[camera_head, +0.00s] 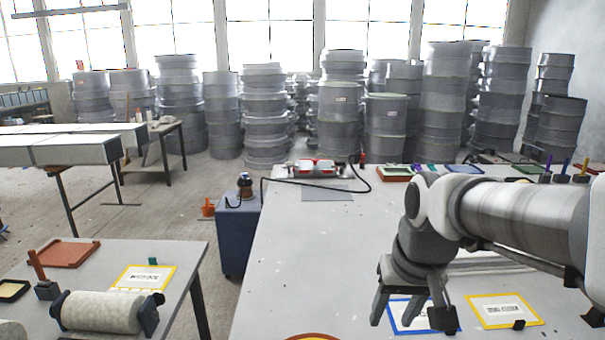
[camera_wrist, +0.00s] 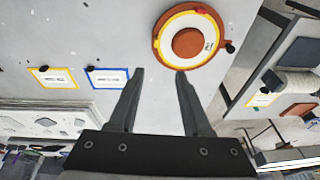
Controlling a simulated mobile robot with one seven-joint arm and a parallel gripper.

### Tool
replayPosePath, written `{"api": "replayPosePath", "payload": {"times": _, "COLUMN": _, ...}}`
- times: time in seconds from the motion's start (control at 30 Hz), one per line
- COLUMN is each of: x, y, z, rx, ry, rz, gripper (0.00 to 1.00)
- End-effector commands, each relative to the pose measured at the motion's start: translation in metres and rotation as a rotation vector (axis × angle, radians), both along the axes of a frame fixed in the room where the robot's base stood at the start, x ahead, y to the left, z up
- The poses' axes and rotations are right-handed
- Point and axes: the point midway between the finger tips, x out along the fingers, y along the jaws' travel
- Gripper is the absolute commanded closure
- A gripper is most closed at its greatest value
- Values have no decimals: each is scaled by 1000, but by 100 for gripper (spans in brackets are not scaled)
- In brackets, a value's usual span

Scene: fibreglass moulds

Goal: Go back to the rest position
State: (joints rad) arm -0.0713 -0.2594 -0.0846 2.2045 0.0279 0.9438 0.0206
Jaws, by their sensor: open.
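My gripper (camera_head: 410,308) is open and empty above the right-hand white table (camera_head: 300,245). Its fingers point down, near a blue-framed card (camera_head: 408,316) that they partly cover in the head view. In the wrist view my gripper (camera_wrist: 160,80) has its two fingers spread wide, with only bare table top between them. A round orange and yellow piece (camera_wrist: 187,43) lies on the table beyond the fingertips, apart from them. Only its edge (camera_head: 312,337) shows at the bottom of the head view.
A yellow-framed card (camera_head: 504,311) lies right of the blue one. Red trays (camera_head: 394,174) and a red-and-white device (camera_head: 316,168) with a black cable stand at the far edge. A left table (camera_head: 100,260) holds a roller (camera_head: 100,312). The table's middle is clear.

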Motion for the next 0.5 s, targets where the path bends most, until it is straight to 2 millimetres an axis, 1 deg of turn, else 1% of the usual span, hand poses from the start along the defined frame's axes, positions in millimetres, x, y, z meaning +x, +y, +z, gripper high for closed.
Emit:
{"api": "replayPosePath", "payload": {"times": 0.03, "x": -13, "y": 0, "z": 6, "rx": -2, "ry": -31, "rz": 3, "gripper": 51}}
{"api": "replayPosePath", "payload": {"times": 0.1, "x": -29, "y": 0, "z": 12, "rx": -6, "ry": -69, "rz": 10, "gripper": 51}}
{"api": "replayPosePath", "payload": {"times": 0.3, "x": -71, "y": 0, "z": 18, "rx": -30, "ry": -167, "rz": 24, "gripper": 51}}
{"api": "replayPosePath", "payload": {"times": 0.4, "x": -85, "y": 0, "z": 17, "rx": -43, "ry": -203, "rz": 30, "gripper": 51}}
{"api": "replayPosePath", "payload": {"times": 0.5, "x": -94, "y": -1, "z": 16, "rx": -53, "ry": -227, "rz": 33, "gripper": 51}}
